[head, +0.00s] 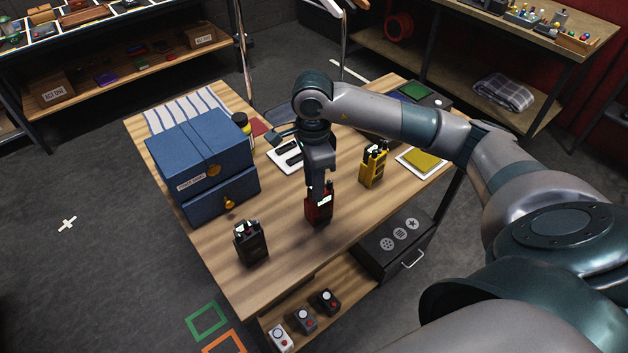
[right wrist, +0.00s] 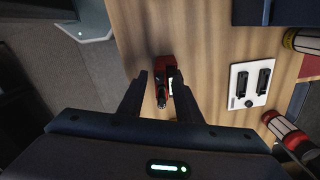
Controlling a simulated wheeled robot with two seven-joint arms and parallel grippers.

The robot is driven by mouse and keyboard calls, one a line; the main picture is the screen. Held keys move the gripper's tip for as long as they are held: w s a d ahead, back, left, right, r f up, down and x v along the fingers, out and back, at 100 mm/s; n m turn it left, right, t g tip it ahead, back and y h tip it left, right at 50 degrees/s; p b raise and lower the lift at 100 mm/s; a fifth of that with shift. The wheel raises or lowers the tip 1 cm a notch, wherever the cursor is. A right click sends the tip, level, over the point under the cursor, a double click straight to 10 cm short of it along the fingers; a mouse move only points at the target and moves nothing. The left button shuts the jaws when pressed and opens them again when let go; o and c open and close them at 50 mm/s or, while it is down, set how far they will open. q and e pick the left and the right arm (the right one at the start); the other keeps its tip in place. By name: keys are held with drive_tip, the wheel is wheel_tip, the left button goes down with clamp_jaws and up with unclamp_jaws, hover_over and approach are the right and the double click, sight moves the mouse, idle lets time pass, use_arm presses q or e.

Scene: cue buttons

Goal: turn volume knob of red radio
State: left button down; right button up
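The red radio (head: 318,208) stands upright on the wooden table, near its front middle. My right gripper (head: 322,188) points down over its top and partly hides it. In the right wrist view, the red radio (right wrist: 163,68) shows between and beyond the two fingertips of my right gripper (right wrist: 160,85). The fingers are apart, with a dark knob or stub (right wrist: 162,99) of the radio between them. A visible gap is left of it; whether the right finger touches the radio I cannot tell. My left gripper is not in view.
A black radio (head: 251,243) stands to the left and a yellow radio (head: 373,165) to the right. A blue drawer box (head: 203,163) fills the table's left side. A white switch plate (head: 285,160) lies behind the gripper. The front table strip is clear.

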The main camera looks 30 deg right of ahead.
drive_tip(key=shift+f, duration=0.35)
clamp_jaws()
drive_tip(key=shift+f+n+b, duration=0.2)
drive_tip(key=shift+n+b, duration=0.2)
drive_tip(key=shift+b, duration=0.65)
drive_tip(key=n+b, duration=0.4)
drive_tip(key=b, duration=0.5)
drive_tip(key=shift+n, duration=0.3)
drive_tip(key=shift+r+n+b, duration=0.15)
drive_tip(key=shift+n+b, duration=0.35)
drive_tip(key=shift+b, duration=0.1)
unclamp_jaws()
